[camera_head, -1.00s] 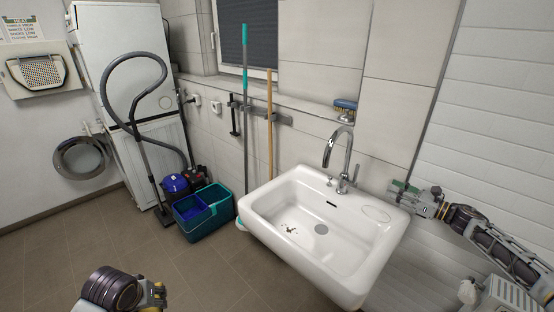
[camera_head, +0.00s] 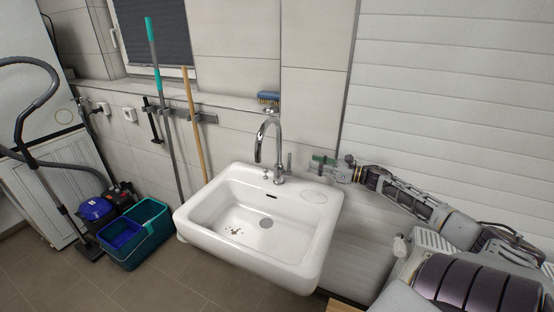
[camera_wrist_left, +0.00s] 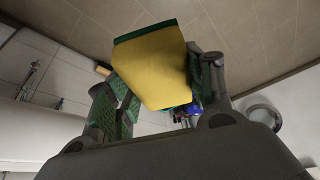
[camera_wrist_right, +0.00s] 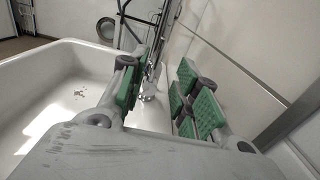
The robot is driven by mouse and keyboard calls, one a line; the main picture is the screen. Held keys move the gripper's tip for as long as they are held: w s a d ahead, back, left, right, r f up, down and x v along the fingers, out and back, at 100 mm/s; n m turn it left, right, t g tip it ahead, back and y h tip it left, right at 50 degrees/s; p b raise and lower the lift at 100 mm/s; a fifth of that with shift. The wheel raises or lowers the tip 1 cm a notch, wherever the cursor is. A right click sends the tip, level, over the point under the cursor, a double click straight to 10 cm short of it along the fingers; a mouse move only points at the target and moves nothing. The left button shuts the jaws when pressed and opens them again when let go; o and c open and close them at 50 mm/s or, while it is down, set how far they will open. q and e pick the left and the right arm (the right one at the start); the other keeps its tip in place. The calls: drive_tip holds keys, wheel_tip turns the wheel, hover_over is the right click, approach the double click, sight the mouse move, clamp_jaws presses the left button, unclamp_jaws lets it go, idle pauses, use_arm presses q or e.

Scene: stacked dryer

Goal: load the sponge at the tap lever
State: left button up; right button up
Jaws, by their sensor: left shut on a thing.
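A yellow sponge (camera_wrist_left: 152,62) with a green layer shows in the left wrist view, held between the fingers of my left gripper (camera_wrist_left: 158,98), which is shut on it. The left gripper is outside the head view. The chrome tap (camera_head: 268,150) rises from the back of the white sink, and its thin upright lever (camera_head: 289,161) is on its right side. My right gripper (camera_head: 322,162) is just right of the lever, over the sink's back right corner. In the right wrist view its green-padded fingers (camera_wrist_right: 158,95) are apart, with the tap behind them. I cannot tell whether they touch the lever.
The white sink (camera_head: 190,215) has dark specks in its basin. A blue brush (camera_head: 268,97) lies on the ledge above the tap. A teal bucket (camera_head: 150,240), a vacuum cleaner (camera_head: 97,210) and upright poles stand to the left. A white panelled wall (camera_head: 440,90) is at right.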

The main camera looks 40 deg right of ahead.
hover_over(289, 170)
drive_tip(key=shift+w+d+b, duration=0.1)
drive_tip(key=shift+d+b, duration=0.2)
drive_tip(key=shift+b, duration=0.05)
idle(1.6)
drive_tip(key=shift+w+a, duration=0.1)
clamp_jaws()
idle(0.5)
